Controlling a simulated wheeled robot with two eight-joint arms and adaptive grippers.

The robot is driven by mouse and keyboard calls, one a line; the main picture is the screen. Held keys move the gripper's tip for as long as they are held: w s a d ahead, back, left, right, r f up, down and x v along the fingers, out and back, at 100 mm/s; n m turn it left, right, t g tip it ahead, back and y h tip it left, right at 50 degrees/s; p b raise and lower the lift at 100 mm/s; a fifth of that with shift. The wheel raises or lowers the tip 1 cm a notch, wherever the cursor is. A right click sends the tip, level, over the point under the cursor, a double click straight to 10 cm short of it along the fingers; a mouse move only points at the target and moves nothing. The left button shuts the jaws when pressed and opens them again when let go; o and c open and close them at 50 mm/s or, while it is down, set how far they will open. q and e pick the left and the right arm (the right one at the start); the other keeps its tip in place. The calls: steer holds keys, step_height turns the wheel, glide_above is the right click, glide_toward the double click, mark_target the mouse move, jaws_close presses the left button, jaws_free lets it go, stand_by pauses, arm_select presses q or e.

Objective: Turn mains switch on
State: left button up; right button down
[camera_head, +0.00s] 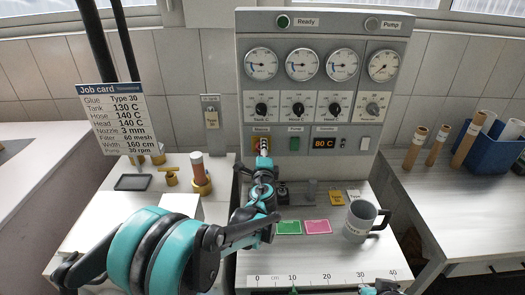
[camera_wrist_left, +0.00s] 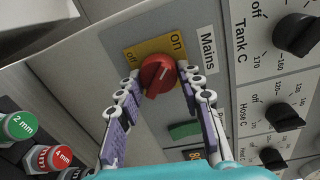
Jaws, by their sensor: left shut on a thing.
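The mains switch is a red rotary knob (camera_wrist_left: 157,74) on a yellow plate (camera_wrist_left: 140,50) marked "off" and "on", beside the label "Mains". In the head view the left gripper (camera_head: 263,150) reaches the lower left of the grey control panel (camera_head: 248,95), covering most of the knob. Only a small part of my right gripper (camera_head: 380,288) shows at the bottom edge, and its fingers are unclear.
A green Pump button (camera_head: 295,143) and an 80 C display (camera_head: 324,142) sit right of the switch. Several dials and gauges are above. A grey mug (camera_head: 361,222), green card (camera_head: 289,227) and pink card (camera_head: 317,227) rest below. A job card (camera_head: 116,118) stands left.

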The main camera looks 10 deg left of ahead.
arm_select(q)
steer(key=o, duration=1.2)
steer(key=shift+c, duration=0.2)
steer(key=shift+s, duration=0.1)
steer(key=f+v, duration=0.1)
steer(key=v, duration=1)
steer(key=shift+s+d+r, duration=0.2)
steer(key=shift+s+r, duration=0.2)
